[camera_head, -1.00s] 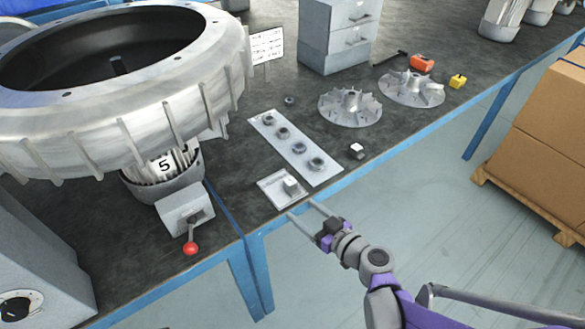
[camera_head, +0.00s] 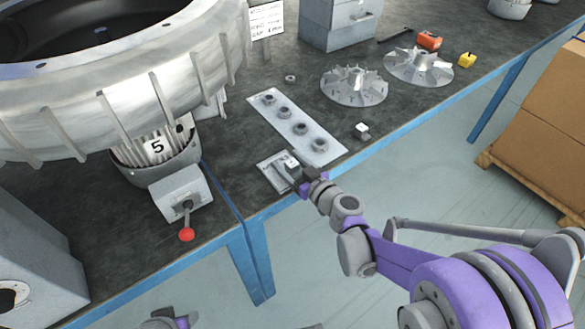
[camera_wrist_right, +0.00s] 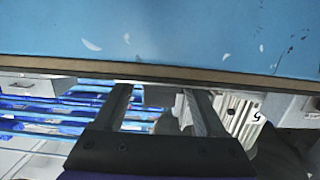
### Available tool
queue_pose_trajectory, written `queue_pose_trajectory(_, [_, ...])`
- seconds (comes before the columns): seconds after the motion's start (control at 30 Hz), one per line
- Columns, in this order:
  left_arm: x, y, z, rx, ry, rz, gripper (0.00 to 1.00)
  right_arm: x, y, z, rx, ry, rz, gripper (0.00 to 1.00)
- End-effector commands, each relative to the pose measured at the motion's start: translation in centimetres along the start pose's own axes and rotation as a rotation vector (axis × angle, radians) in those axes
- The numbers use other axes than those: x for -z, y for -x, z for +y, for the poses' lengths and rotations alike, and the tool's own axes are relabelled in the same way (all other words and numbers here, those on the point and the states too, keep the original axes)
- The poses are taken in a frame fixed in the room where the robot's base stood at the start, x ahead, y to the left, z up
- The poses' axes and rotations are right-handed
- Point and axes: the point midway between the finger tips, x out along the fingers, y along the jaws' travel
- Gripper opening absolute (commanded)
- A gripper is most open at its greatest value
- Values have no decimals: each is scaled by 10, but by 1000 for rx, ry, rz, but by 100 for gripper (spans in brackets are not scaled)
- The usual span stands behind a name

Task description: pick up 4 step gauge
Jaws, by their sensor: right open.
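A small pale block (camera_head: 291,162), which looks like the step gauge, is on a flat light plate (camera_head: 268,176) near the bench's front edge. Its steps are too small to make out. My right gripper (camera_head: 289,171) is open at the plate, with its fingers beside or around the block; I cannot tell which. In the right wrist view, the two fingers (camera_wrist_right: 158,108) are apart, with a grey shape between them that I cannot identify. A dark and purple part at the bottom edge of the head view looks like my left gripper (camera_head: 168,318); its fingers are unclear.
A long plate with several rings (camera_head: 297,128) lies just behind. A small white-topped block (camera_head: 362,131) and two finned impellers (camera_head: 354,86) are to the right. A big round housing (camera_head: 120,100) and a red-knobbed lever box (camera_head: 183,192) stand left. The blue bench edge (camera_head: 400,128) is close.

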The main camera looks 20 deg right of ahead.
Motion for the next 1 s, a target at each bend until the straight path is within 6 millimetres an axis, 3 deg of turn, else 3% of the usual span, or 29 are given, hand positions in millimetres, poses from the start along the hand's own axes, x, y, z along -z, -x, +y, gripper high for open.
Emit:
queue_pose_trajectory(0.33, [-1,-2,0,0,0,-1,50,0,-9,0,0,0,0,71])
queue_pose_trajectory(0.73, [-1,-2,0,0,0,-1,50,0,-9,0,0,0,0,0])
queue_pose_trajectory(1.0, [-1,-2,0,0,0,-1,50,0,-9,0,0,0,0,0])
